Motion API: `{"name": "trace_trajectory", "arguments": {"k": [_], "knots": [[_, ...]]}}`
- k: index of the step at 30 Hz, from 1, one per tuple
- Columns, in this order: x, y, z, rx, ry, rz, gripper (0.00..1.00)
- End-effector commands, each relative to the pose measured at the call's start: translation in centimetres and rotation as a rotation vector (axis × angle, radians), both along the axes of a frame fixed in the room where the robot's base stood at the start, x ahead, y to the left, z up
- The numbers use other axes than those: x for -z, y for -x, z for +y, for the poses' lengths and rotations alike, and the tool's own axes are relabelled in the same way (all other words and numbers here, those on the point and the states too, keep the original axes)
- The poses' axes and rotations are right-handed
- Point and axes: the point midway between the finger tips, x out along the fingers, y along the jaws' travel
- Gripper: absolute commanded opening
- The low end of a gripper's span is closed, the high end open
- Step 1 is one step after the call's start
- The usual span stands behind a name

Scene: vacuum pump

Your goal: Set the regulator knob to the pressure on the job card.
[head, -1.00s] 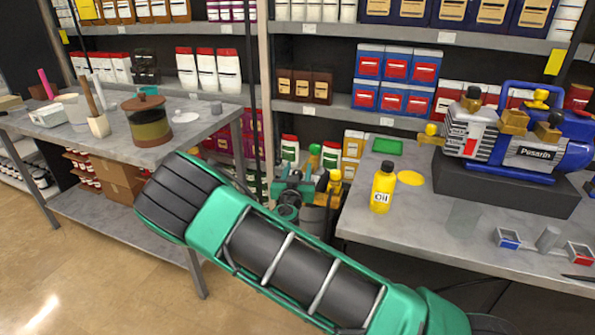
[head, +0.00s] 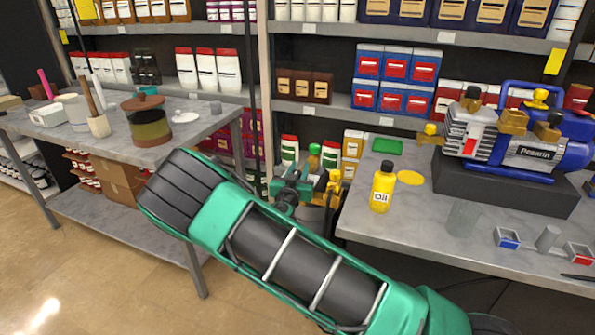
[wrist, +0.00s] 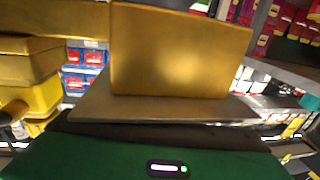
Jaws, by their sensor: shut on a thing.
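My gripper (head: 310,190) is green and sits left of the pump table's front left corner. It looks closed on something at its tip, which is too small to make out. A yellow part (head: 334,180) shows beside the tip. In the wrist view a large gold block (wrist: 180,50) fills the middle, close to the camera, with more gold and yellow parts (wrist: 35,95) at the left. I cannot make out the knob's dial or marks. The blue and grey vacuum pump (head: 540,150) with brass fittings stands on a dark block. I see no readable job card.
Another table (head: 195,140) with pots is at the left. Stocked shelves stand behind.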

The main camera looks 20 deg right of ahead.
Motion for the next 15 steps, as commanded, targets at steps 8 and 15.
{"name": "trace_trajectory", "arguments": {"k": [8,15], "knots": [[0.0,0.2,-0.4,0.192,-0.004,-0.003,0.04],[0.0,0.8,-1.0,0.419,-0.004,-0.004,0.04]]}}
